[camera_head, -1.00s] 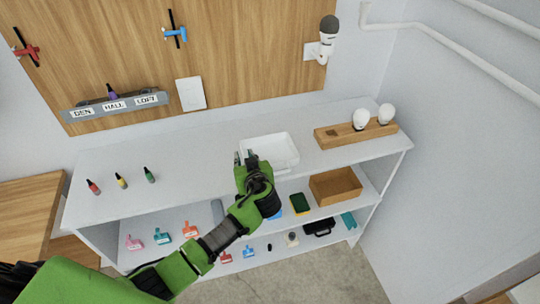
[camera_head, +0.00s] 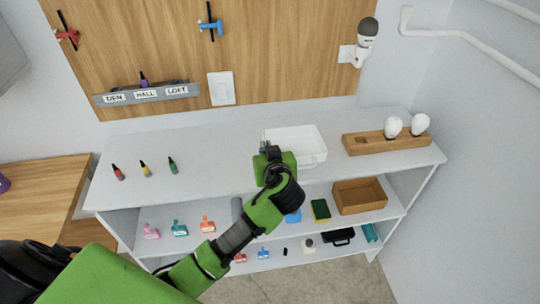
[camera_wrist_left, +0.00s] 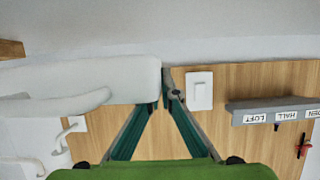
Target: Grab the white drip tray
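The white drip tray (camera_head: 312,133) lies flat on the pale top of the shelf unit, left of the wooden bulb holder. My left gripper (camera_head: 265,150) is at its near left corner in the head view, and the hand partly hides that corner. In the left wrist view the tray (camera_wrist_left: 90,78) fills the left side. The fingertips (camera_wrist_left: 162,96) come close together at its end wall, one on each side, and appear shut on it. My right gripper is in neither view.
The wooden holder (camera_head: 365,145) with two white bulbs stands right of the tray. Three small bottles (camera_head: 145,168) stand at the left. The lower shelves hold a brown box (camera_head: 360,197) and several small items.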

